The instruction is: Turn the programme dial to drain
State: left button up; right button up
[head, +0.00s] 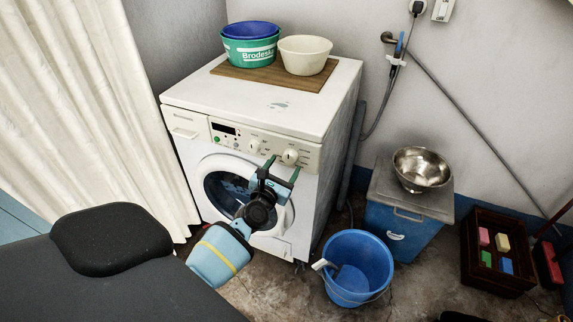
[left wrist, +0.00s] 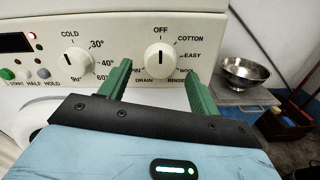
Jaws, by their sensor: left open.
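The washing machine (head: 315,205) stands against the wall, its control panel facing me. The programme dial (head: 290,157) is a cream knob at the right of the panel. In the left wrist view the programme dial (left wrist: 160,58) has its dark mark pointing up at OFF; the DRAIN label is below it. My left gripper (head: 282,167) is in front of the panel, open and empty. In the left wrist view its green fingers (left wrist: 158,78) are spread below and either side of the dial, seemingly not touching it. My right gripper is not in view.
The temperature dial (left wrist: 77,61) is left of the programme dial, with small buttons (left wrist: 24,75) beyond. Basins (head: 305,55) stand on top of the machine. A blue bucket (head: 358,268) and a blue box (head: 395,225) with a steel bowl (head: 422,165) are at right.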

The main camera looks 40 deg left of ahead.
pick_arm(q)
jog(key=shift+x, duration=0.85)
jog(key=shift+w, duration=0.35)
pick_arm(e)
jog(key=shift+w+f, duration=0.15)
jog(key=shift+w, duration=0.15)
pick_arm(q)
jog(key=shift+c, duration=0.4)
jog(key=c, duration=0.9)
